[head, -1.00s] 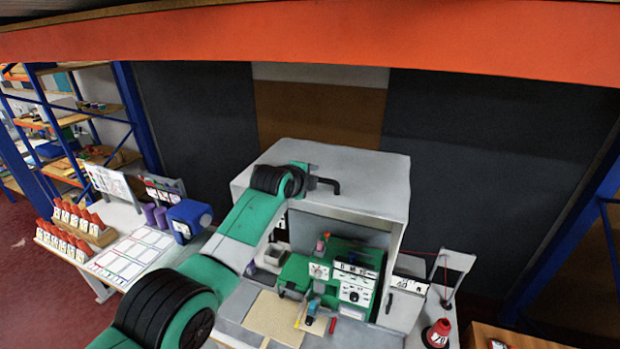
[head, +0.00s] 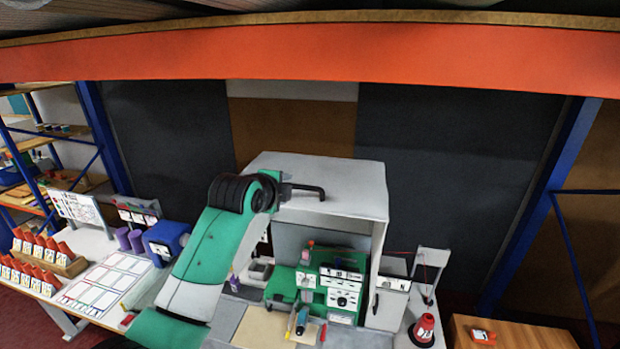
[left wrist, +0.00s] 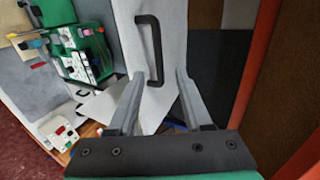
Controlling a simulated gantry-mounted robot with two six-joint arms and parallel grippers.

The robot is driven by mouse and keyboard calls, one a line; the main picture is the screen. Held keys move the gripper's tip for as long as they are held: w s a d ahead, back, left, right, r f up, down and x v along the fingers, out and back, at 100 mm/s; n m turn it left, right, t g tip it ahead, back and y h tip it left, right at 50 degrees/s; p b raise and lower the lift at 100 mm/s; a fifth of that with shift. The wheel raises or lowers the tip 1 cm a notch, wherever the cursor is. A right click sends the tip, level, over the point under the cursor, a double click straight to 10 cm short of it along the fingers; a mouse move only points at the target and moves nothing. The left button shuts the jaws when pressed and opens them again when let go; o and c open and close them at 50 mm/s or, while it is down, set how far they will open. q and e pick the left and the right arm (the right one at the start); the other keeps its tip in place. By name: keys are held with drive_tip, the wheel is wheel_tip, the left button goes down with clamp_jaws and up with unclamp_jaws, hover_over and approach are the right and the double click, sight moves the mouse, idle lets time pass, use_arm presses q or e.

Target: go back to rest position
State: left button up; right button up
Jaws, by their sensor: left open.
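My left arm reaches up from the lower left in the head view, and its wrist is above the left side of the white hood, with the gripper fingers not clearly visible there. In the left wrist view my left gripper (left wrist: 161,74) is open, with nothing between its fingers. A black bar handle (left wrist: 152,48) on a white panel shows just beyond the fingertips; I cannot tell the gap. The handle also shows on top of the white hood (head: 350,185) in the head view. My right gripper is in neither view.
A green machine (head: 310,285) stands under the hood. An orange beam (head: 300,55) crosses above.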

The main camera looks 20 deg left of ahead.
use_arm(q)
wheel_tip(320, 180, down, 5)
drive_tip(key=d, duration=0.2)
drive_tip(key=s+d+r+n+t+h, duration=0.1)
drive_tip(key=s+d+r+t, duration=0.15)
drive_tip(key=r, duration=0.25)
drive_tip(key=s+d+r+n+t, duration=0.1)
drive_tip(key=s+r+n+t, duration=0.1)
drive_tip(key=s+r, duration=0.25)
drive_tip(key=s+d+r+n+t+h, duration=0.1)
drive_tip(key=s+d+r+t, duration=0.15)
drive_tip(key=r, duration=0.35)
drive_tip(key=s+r+n+t+h, duration=0.1)
drive_tip(key=s+r+n+t, duration=0.3)
drive_tip(key=s+r, duration=0.3)
drive_tip(key=s+r+n+t, duration=0.3)
drive_tip(key=s+r+n, duration=0.4)
drive_tip(key=s, duration=0.9)
drive_tip(key=shift+d+n+t+h, duration=0.3)
drive_tip(key=shift+d+t+h, duration=0.05)
drive_tip(key=shift+t+h, duration=0.05)
